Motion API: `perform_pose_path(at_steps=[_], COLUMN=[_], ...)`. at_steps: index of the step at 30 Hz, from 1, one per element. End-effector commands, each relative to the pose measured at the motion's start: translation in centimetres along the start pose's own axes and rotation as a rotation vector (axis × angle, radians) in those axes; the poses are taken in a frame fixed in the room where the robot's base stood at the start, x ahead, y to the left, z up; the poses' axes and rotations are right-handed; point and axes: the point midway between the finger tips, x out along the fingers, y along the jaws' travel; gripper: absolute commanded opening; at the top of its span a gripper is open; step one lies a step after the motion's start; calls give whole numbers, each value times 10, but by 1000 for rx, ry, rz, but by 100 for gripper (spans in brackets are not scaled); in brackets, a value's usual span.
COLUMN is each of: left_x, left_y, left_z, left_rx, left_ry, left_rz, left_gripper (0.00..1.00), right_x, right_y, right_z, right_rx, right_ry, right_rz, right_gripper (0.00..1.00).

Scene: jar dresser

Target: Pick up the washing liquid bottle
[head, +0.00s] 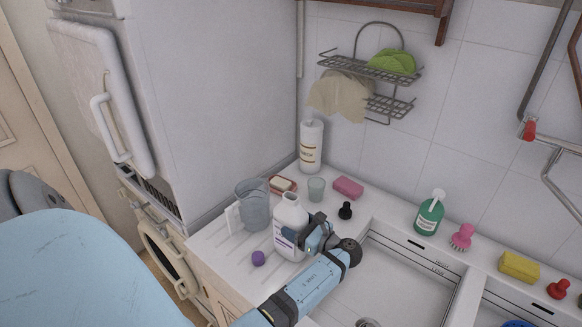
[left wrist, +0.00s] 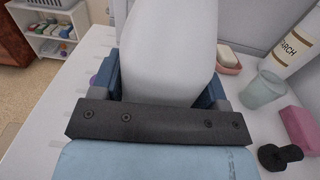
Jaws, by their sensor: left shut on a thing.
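The washing liquid bottle (head: 291,222) is white with a purple-marked label. It stands upright, or nearly so, at the counter's left part; I cannot tell whether its base touches the counter. My left gripper (head: 308,237) is shut on the bottle from its right side. In the left wrist view the white bottle (left wrist: 170,50) fills the space between the blue fingers (left wrist: 168,80). The gripper hides part of the bottle's right side. A purple cap (head: 258,258) lies on the counter in front of the bottle. My right gripper is not in view.
A clear pitcher (head: 254,205) stands close left of the bottle. Behind are a soap dish (head: 283,184), a glass (head: 316,189), a pink sponge (head: 348,187), a black stopper (head: 345,210) and a starch bottle (head: 311,147). The sink (head: 390,285) lies to the right.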

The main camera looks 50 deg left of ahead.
Motion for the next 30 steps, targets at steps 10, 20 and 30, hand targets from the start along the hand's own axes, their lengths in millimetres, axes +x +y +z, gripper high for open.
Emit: perform_pose_path(at_steps=[10, 20, 30], left_x=[1, 1, 0], left_y=[0, 0, 0], left_z=[3, 51, 137], left_rx=[-1, -8, -7], left_ry=[0, 0, 0], left_rz=[1, 0, 1], left_gripper=[22, 22, 22], right_x=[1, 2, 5], right_y=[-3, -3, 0], right_z=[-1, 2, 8], right_rx=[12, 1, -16], right_ry=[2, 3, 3], right_rz=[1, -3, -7], right_gripper=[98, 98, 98])
